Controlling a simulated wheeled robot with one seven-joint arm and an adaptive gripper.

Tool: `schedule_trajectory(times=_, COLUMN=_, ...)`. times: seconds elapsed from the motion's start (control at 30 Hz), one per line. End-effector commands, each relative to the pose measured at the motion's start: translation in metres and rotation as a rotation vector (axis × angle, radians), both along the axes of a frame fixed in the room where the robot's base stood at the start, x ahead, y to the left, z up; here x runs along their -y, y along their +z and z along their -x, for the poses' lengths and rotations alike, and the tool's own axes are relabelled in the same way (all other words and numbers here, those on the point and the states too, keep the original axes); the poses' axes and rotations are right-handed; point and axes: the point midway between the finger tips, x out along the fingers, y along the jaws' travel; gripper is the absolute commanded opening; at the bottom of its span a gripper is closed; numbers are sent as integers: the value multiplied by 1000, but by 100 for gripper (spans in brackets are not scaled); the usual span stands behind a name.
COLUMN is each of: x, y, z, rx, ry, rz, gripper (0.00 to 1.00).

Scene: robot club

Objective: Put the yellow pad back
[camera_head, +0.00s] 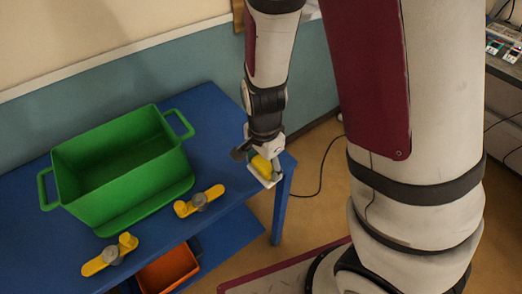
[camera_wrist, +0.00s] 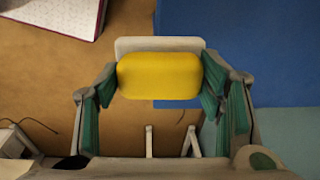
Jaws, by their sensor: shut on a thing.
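The yellow pad (camera_head: 261,166) is at the right end of the blue table, with my gripper (camera_head: 263,158) just above it. In the wrist view the yellow pad (camera_wrist: 158,75) lies between the green-lined fingers of my gripper (camera_wrist: 160,80), which is shut on it. A pale plate (camera_wrist: 160,44) shows behind the pad; in the head view this pale piece (camera_head: 267,182) is below it, close to the table's right corner. I cannot tell whether the pad rests on the plate or is clear of it.
A green crate (camera_head: 128,190) with two handles stands on the blue table (camera_head: 215,105). Two yellow and grey parts (camera_head: 200,201) (camera_head: 110,255) lie in front of it. An orange bin (camera_head: 168,270) sits lower down. Tabletop between crate and gripper is clear.

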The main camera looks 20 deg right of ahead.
Motion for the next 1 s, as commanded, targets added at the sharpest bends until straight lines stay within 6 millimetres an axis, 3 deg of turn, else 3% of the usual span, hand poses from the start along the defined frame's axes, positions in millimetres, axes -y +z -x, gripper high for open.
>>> schedule_trajectory(times=0.13, x=-8, y=-1, z=26, rx=-66, ry=-42, rz=-39, gripper=40)
schedule_trajectory(times=0.27, x=-6, y=-1, z=22, rx=-80, ry=-53, rz=-47, gripper=40)
schedule_trajectory(times=0.8, x=32, y=-13, z=-97, rx=-79, ry=-51, rz=-45, gripper=40)
schedule_trajectory(times=1.0, x=38, y=-14, z=-118, rx=-79, ry=-50, rz=-45, gripper=40)
